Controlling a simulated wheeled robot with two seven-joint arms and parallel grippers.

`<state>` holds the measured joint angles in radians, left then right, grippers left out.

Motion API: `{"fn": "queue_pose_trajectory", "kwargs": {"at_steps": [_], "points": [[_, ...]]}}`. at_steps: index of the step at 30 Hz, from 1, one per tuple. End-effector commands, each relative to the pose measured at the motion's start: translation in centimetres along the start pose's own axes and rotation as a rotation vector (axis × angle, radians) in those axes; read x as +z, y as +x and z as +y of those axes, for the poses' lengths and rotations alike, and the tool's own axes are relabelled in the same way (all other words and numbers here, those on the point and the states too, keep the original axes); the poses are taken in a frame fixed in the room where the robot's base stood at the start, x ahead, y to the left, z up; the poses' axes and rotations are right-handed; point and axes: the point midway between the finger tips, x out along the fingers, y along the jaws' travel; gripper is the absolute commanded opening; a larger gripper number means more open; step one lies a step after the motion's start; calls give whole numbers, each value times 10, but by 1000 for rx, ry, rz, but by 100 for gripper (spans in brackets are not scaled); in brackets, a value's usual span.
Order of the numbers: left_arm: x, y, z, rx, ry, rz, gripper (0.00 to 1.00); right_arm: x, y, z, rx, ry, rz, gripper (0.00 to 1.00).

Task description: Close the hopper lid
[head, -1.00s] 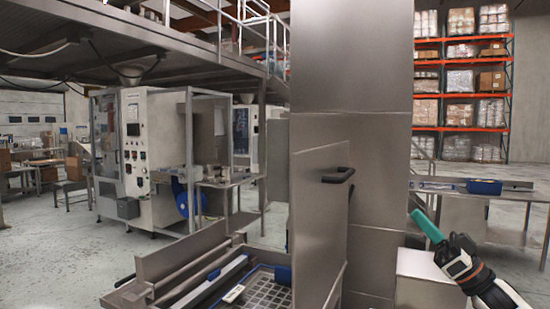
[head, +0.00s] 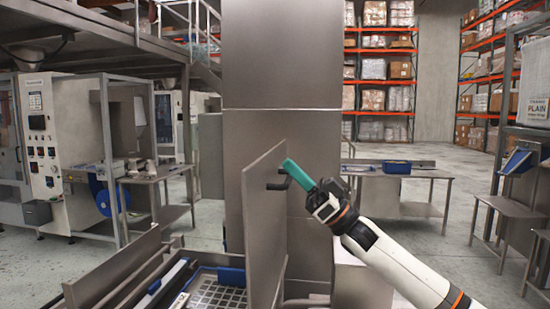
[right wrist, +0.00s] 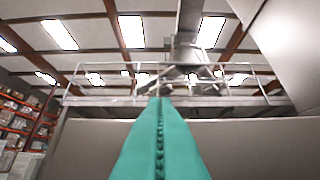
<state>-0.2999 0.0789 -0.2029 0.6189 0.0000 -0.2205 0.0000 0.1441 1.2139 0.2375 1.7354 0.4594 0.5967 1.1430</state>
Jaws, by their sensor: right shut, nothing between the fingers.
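The hopper lid (head: 262,225) is a grey metal panel standing upright, open, at the right side of the hopper. The open hopper (head: 110,285) shows a grid (head: 215,297) inside. My left gripper is not in view.
A tall grey metal column (head: 282,80) stands right behind the lid. A side table (head: 400,175) with a blue object stands at the right. A packing machine (head: 70,140) and another table (head: 150,178) are at the left. Open floor lies at the right.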

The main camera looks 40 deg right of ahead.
Motion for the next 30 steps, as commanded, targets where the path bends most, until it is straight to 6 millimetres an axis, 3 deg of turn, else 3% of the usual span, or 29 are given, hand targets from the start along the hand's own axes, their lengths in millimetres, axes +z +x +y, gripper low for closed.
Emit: {"fn": "queue_pose_trajectory", "kwargs": {"at_steps": [3, 9, 30], "points": [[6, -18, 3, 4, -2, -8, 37, -5, 16, 0, -1, 2, -3, 0], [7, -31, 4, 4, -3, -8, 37, -21, 28, 0, -1, 0, -3, 0], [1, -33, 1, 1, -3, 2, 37, -28, 30, 0, 1, -2, 22, 0]]}}
